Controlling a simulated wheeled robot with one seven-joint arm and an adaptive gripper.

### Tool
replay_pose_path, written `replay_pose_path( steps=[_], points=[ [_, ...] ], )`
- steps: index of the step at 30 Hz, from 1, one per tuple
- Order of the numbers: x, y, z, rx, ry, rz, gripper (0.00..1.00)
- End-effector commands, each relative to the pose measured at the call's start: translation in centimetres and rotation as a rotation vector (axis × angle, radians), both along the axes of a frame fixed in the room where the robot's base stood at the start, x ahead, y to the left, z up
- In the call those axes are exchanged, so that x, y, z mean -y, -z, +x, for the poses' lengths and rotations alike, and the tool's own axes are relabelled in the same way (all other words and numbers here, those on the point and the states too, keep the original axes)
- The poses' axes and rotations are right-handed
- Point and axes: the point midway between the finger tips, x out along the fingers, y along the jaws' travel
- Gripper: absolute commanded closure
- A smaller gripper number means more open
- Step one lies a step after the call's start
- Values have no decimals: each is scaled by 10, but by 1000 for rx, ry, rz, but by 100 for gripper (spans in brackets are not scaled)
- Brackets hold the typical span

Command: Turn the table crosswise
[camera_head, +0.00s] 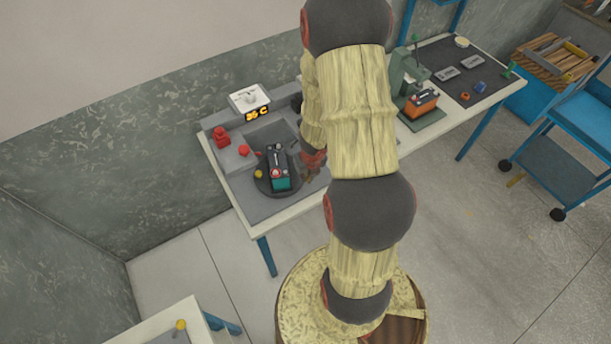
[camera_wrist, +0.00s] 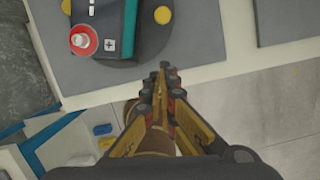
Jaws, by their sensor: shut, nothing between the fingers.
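A dark round turntable (camera_head: 262,186) sits in the grey station on the workbench, left of my arm in the head view. A black and teal battery (camera_head: 279,168) lies on it, its long side running from the back toward the front edge. In the wrist view the turntable (camera_wrist: 150,42) shows at the top, with yellow dots and the battery (camera_wrist: 124,25) with a red and white cap. My gripper (camera_head: 310,172) is beside the turntable's right side, fingers shut and empty. In the wrist view its fingertips (camera_wrist: 165,78) are together near the bench edge; contact with the turntable is not visible.
A lit display box (camera_head: 249,99) and red buttons (camera_head: 221,137) stand behind and left of the turntable. A green press (camera_head: 413,85) with an orange battery (camera_head: 422,104) is to the right. A blue cart (camera_head: 570,130) stands far right.

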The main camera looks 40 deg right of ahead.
Motion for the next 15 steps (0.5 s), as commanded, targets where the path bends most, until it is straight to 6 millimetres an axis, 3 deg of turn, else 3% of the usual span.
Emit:
replay_pose_path(
  steps=[1,9,15],
  points=[
    [1,15,2,0,0,0,100],
    [6,64,13,0,0,0,100],
    [15,59,33,0,1,0,100]
  ],
)
